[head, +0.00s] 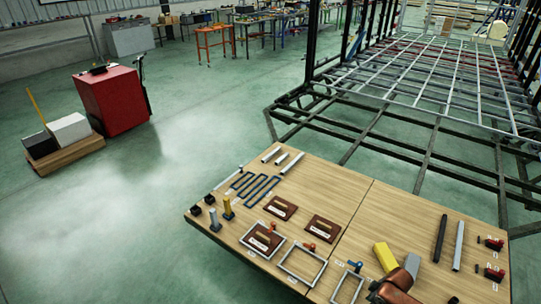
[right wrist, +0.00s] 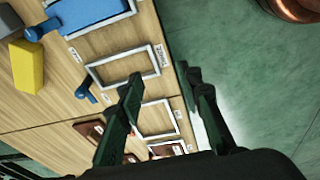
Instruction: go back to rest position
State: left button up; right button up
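My right gripper (right wrist: 162,80) shows in the right wrist view, with its two dark fingers apart and nothing between them. It hangs above the front edge of the wooden table (right wrist: 60,105), partly over the green floor. In the head view a copper-coloured link of my arm covers the bottom edge right of centre, and no right gripper fingers show there. My left gripper is in neither view.
The table holds grey frames (head: 303,265), brown plates (head: 322,229), a yellow block (head: 385,257), a grey block (head: 411,265), rods (head: 458,246) and red tools (head: 494,274). The trailer chassis (head: 430,85) stands behind. A red cabinet (head: 113,101) stands left; floor between is clear.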

jog(key=s+d+f+m+b, duration=0.15)
jog(key=s+f, duration=0.25)
jog(key=f, duration=0.5)
jog(key=s+d+f+m+t+h+b, duration=0.15)
jog(key=s+f, duration=0.35)
jog(key=f, duration=0.5)
jog(key=s+d+f+m, duration=0.1)
jog(key=s+f+m, duration=0.25)
jog(key=f, duration=0.55)
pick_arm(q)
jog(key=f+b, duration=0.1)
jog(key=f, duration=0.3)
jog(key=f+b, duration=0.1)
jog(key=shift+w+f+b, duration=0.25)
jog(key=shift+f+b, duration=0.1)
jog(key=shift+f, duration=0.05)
pick_arm(e)
jog(key=s+a+f+g, duration=0.1)
jog(key=s+a+f, duration=0.3)
jog(key=s, duration=0.8)
jog(key=s+a+f+m+g, duration=0.1)
jog(key=s+a+f, duration=0.3)
jog(key=s+f, duration=0.3)
jog(key=s+a+f+g, duration=0.1)
jog(key=s+a+f, duration=0.3)
jog(key=s, duration=1.3)
notch_tip(320, 180, down, 2)
jog(key=shift+a+f, duration=0.1)
jog(key=shift+a, duration=0.2)
